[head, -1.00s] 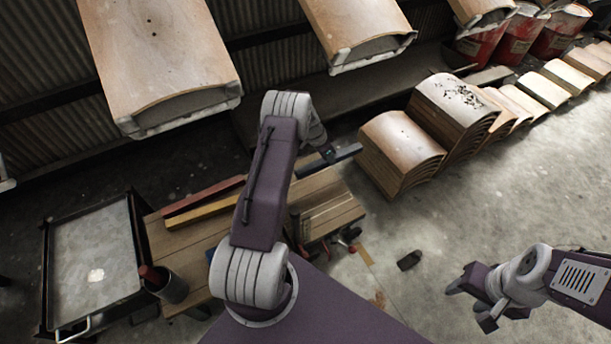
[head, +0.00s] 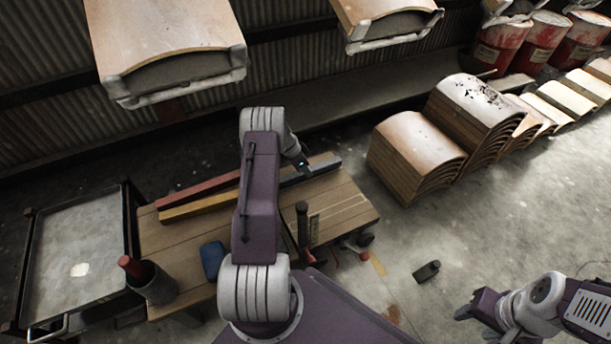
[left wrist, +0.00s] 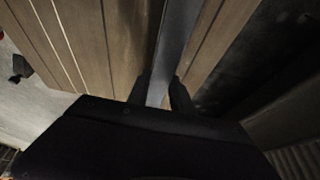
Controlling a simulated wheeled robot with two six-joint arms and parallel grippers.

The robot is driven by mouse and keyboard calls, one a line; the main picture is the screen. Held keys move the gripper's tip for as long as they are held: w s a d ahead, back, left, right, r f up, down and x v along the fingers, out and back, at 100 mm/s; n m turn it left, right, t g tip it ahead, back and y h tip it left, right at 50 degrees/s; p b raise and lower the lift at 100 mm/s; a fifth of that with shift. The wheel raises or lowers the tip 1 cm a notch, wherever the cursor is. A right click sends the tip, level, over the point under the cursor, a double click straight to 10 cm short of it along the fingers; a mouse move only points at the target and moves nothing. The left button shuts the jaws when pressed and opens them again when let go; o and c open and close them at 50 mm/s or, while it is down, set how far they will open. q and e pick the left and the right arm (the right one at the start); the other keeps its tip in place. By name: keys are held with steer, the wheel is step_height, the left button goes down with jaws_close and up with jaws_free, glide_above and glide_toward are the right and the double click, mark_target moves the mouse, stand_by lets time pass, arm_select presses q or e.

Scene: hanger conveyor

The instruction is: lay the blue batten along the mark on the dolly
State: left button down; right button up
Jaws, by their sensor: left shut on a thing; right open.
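My left gripper (head: 304,168) is shut on a dark blue-grey batten (head: 322,167) over the back of the wooden table. In the left wrist view the batten (left wrist: 176,48) runs lengthwise away between the two fingers (left wrist: 160,95). I cannot tell whether it touches the planks; my arm hides part of it in the head view. The dolly (head: 31,260), a black-framed cart with a grey top, stands at the left. A pale spot shows on its top; I make out no clear line there. My right gripper (head: 497,335) is open at the lower right, partly cut off.
A red batten (head: 198,191) and a yellow batten (head: 200,206) lie on the table (head: 165,236). A cup (head: 155,283) with a red-topped item and a blue object (head: 212,259) are near its left front. Curved boards (head: 415,150) are stacked at right; others hang above.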

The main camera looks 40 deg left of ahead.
arm_select(q)
steer(key=shift+f, duration=0.5)
steer(key=c, duration=1.1)
jaws_free()
steer(key=shift+f, duration=0.15)
arm_select(e)
steer(key=shift+f, duration=0.5)
